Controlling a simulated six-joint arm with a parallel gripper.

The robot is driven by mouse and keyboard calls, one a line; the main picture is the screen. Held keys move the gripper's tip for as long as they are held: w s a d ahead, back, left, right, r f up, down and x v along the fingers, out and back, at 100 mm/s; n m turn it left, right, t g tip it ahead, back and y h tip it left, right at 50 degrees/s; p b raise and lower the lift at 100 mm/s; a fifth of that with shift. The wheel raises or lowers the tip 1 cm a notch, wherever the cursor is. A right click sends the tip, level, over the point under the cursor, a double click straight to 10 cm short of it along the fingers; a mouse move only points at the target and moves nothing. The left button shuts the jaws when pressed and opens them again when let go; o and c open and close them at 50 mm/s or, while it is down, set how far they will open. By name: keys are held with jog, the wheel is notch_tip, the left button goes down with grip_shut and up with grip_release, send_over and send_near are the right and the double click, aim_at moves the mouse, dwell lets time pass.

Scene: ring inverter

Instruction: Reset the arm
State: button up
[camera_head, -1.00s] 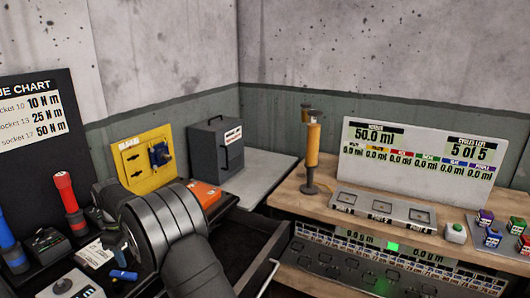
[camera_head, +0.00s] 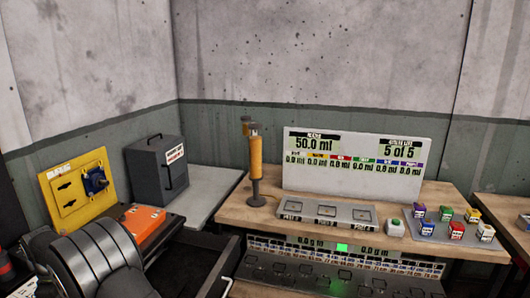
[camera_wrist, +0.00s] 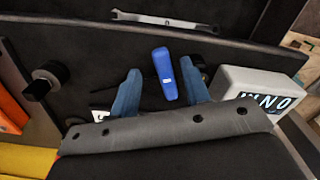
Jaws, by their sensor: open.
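My gripper (camera_wrist: 160,88) shows in the wrist view, with two blue fingers apart and nothing held between them. A blue tool handle (camera_wrist: 164,74) lies on the dark surface beyond and between the fingertips as seen from the wrist; I cannot tell its height below them. In the head view, my thick grey arm fills the lower left corner and the fingers cannot be made out.
A grey box with a display (camera_wrist: 262,92) stands right of the fingers. The head view shows a yellow panel (camera_head: 60,205), a dark handled case (camera_head: 150,172), an orange box (camera_head: 143,222), an upright orange dispenser (camera_head: 255,158), a display board (camera_head: 340,180) and several small coloured blocks (camera_head: 456,230).

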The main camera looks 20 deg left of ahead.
jog(key=shift+f, duration=1.55)
notch_tip(320, 180, up, 11)
notch_tip(320, 180, down, 12)
notch_tip(320, 180, up, 5)
jog(key=shift+f, duration=0.1)
jog(key=w+d+r, duration=0.7)
jog(key=w+d, duration=0.1)
jog(key=d, duration=0.1)
jog(key=w+d+f+m, duration=0.2)
jog(key=w+d+f, duration=0.25)
jog(key=w, duration=0.45)
jog(key=w+d+f+m, duration=0.1)
jog(key=w+d+f, duration=0.2)
jog(key=w+f, duration=0.45)
jog(key=w+d+f+m, duration=0.2)
jog(key=w+d+f, duration=0.2)
jog(key=w, duration=0.7)
jog(key=f, duration=0.8)
jog(key=shift+s+a+f, duration=0.25)
jog(key=shift+s+f, duration=0.05)
jog(key=shift+f, duration=0.05)
